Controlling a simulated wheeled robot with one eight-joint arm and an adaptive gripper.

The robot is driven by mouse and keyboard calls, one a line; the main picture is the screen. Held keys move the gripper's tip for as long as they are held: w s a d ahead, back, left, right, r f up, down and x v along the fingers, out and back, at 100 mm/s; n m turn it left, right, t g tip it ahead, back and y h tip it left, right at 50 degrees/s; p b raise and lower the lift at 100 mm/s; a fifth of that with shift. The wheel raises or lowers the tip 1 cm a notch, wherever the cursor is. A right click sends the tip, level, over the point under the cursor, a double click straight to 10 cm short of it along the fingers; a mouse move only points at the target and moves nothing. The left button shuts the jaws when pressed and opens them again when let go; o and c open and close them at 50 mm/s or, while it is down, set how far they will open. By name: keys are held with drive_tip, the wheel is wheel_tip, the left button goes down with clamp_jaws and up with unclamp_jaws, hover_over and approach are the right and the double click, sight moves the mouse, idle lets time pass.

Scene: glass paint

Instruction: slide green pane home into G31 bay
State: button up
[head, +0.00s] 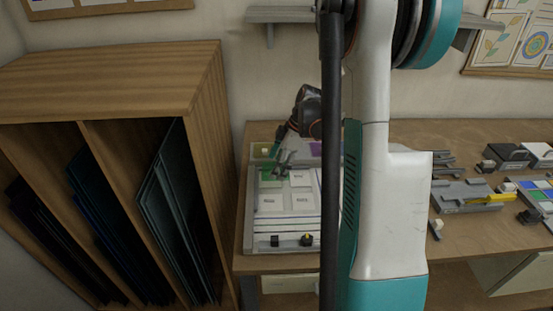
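A green pane (269,178) lies at the upper left of a pale panel (288,225) on the workbench. Three white squares with small dark marks fill the rest of that grid: upper right (301,178), lower left (270,202) and lower right (302,201). The marks are too small to read, so I cannot tell which bay is G31. My gripper (284,163) is over the panel's upper part, at the green pane's upper right edge. I cannot tell whether its fingers touch or hold the pane, nor whether it fully seats.
A wooden rack (215,120) with dark glass sheets (170,205) stands left of the workbench (470,250). Small green and purple (315,149) patches lie behind the panel. Tools, a yellow-handled item (503,198) and colored tiles crowd the right. My arm hides the bench's middle.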

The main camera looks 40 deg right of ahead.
sight(272, 183)
drive_tip(key=shift+f+b, duration=1.6)
drive_tip(key=shift+f, duration=0.95)
drive_tip(key=shift+f, duration=0.1)
drive_tip(key=shift+w+a, duration=0.6)
drive_tip(key=shift+a, duration=0.05)
idle(1.1)
drive_tip(key=o, duration=1.1)
drive_tip(key=shift+o, duration=0.2)
drive_tip(key=shift+r+p, duration=1.95)
drive_tip(key=shift+r, duration=1.6)
